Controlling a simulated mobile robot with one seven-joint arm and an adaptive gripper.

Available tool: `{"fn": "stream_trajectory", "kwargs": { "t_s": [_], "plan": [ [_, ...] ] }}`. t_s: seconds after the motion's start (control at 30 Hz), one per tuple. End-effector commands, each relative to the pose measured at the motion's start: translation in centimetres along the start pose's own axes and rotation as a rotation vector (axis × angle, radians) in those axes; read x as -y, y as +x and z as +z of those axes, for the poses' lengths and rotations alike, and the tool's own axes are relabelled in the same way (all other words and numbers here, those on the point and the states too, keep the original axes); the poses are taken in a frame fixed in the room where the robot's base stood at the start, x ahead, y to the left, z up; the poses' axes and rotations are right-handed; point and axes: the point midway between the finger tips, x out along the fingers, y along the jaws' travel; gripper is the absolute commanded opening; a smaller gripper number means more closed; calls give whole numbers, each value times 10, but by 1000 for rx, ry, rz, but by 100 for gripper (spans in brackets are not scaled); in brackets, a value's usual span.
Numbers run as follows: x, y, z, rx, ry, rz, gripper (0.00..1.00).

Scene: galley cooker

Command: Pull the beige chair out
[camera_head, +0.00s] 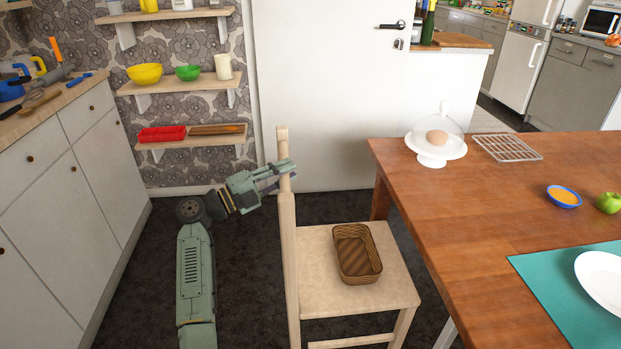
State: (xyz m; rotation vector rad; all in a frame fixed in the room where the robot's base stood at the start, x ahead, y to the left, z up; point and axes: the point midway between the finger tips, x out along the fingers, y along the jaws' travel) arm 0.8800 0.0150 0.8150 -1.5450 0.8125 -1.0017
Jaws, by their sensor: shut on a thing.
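The beige chair (318,301) stands upright on the dark floor, left of the wooden table (448,219). Its back is on the left side and its seat reaches toward the table. A brown woven basket (357,253) rests on the seat. My gripper (283,172) is at the upper part of the chair back, shut on it. The fingers are partly hidden by the chair back's post. My green arm comes in from the lower left.
White cabinets (62,190) stand at the left, with dark floor (249,268) between them and the chair. A white door (325,95) and wall shelves (190,84) are behind. The table holds a cake stand (436,149), a wire rack (507,149) and a blue bowl (564,197).

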Motion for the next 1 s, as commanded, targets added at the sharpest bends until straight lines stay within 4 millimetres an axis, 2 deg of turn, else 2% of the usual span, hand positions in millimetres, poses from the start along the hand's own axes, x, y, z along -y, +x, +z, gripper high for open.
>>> {"fn": "stream_trajectory", "kwargs": {
  "t_s": [0.1,0.3,0.77,0.8,1.0],
  "plan": [
    [0,-18,7,1,-2,2,0],
    [4,-31,13,0,-3,1,0],
    [6,-34,14,-1,-4,1,0],
    [6,-34,14,-1,-4,1,22],
    [6,-34,14,0,-2,1,36]
  ]
}}
